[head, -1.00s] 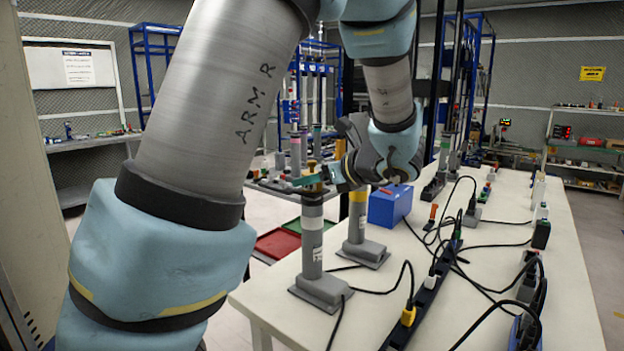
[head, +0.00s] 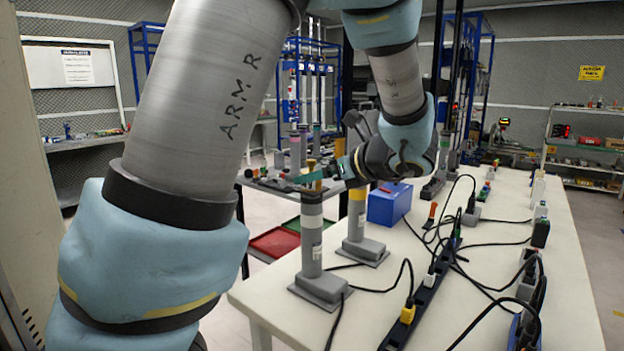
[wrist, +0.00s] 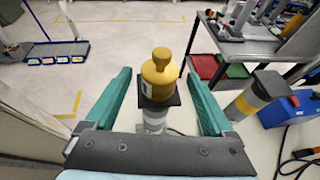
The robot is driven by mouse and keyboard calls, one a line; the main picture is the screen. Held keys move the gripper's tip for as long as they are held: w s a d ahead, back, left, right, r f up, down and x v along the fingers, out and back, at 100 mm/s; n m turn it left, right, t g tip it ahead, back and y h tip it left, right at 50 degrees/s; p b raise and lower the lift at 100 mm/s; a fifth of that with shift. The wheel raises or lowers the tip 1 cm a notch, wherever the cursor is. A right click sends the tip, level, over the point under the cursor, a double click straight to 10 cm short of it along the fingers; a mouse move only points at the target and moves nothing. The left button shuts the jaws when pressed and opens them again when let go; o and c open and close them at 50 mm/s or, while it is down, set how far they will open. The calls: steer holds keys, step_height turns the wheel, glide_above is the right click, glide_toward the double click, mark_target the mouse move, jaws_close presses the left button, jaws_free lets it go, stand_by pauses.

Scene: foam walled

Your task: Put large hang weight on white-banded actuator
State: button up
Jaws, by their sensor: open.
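The large hang weight, a gold-yellow cylinder with a knob (wrist: 160,80), stands upright on the dark square top plate of the white-banded actuator (wrist: 155,118) in the wrist view. In the head view, the white-banded actuator (head: 312,242) is a grey column on a flat base at the table's near left corner. The weight's gold top (head: 311,165) shows above it, partly hidden by a teal finger. My gripper (wrist: 157,75) is open, with one teal finger on each side of the weight and visible gaps between. It also shows in the head view (head: 312,181).
A yellow-banded actuator (head: 357,222) stands just behind to the right, beside a blue box (head: 390,204). A power strip (head: 425,295) and black cables cross the white table (head: 480,300). Red (head: 275,242) and green trays lie low beyond the table.

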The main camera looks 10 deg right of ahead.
steer(key=b+v, duration=0.1)
steer(key=v, duration=0.8)
steer(key=shift+s+d, duration=0.15)
steer(key=shift+s, duration=0.1)
steer(key=shift+r, duration=0.1)
